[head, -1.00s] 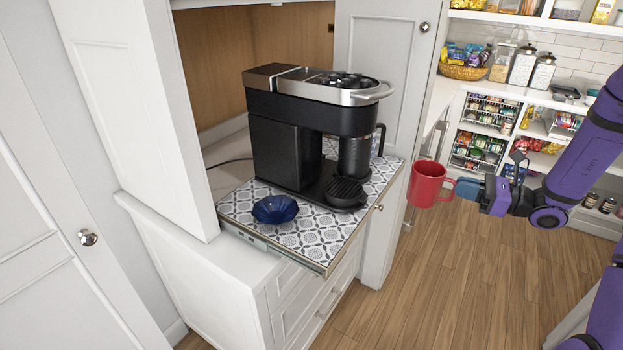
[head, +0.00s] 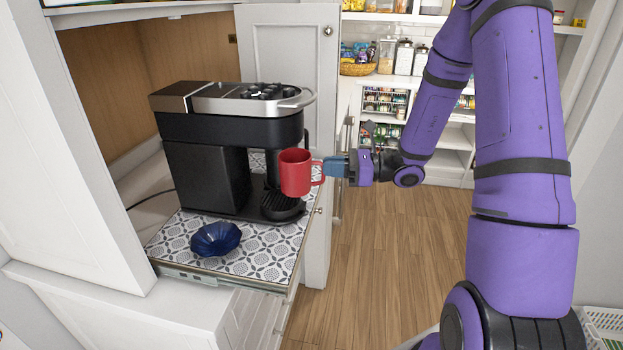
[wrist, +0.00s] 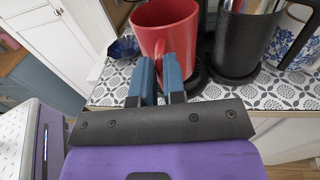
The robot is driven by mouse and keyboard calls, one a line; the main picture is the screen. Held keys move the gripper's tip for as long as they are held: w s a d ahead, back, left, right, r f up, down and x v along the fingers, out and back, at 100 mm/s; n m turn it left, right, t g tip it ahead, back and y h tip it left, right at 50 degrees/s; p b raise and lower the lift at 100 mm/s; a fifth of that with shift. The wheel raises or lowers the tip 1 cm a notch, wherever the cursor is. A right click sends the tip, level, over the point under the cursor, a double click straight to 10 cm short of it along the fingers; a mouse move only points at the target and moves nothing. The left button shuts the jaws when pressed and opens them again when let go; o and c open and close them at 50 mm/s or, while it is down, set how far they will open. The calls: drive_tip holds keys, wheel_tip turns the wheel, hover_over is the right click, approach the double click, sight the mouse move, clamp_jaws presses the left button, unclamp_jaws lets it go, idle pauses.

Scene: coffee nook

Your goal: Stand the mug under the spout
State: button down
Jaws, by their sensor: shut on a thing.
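The red mug (head: 296,173) is upright, held off the surface. It shows just in front of the right end of the black coffee machine (head: 205,175) in the head view. My gripper (head: 328,168) is shut on its handle from the right; in the wrist view the blue fingers (wrist: 160,78) pinch the handle below the mug body (wrist: 170,25). The round drip tray (head: 283,208) lies below the mug in the picture and looks empty. The spout is hidden behind the mug. I cannot tell whether any of the mug is over the tray.
A blue fluted bowl (head: 215,239) sits on the patterned pull-out shelf (head: 265,262), left of the tray. A black carafe (wrist: 238,45) and a blue-and-white floral mug (wrist: 297,33) stand close by in the wrist view. An open cabinet door (head: 287,60) is behind the machine.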

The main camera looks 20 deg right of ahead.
sight(315, 164)
drive_tip(key=x, duration=0.4)
drive_tip(key=shift+w+d+f, duration=0.1)
drive_tip(key=shift+w+f, duration=0.1)
drive_tip(key=shift+w, duration=0.1)
drive_tip(key=shift+w+f, duration=0.15)
drive_tip(key=shift+f, duration=1.6)
drive_tip(key=shift+f, duration=0.1)
drive_tip(key=c, duration=1.2)
unclamp_jaws()
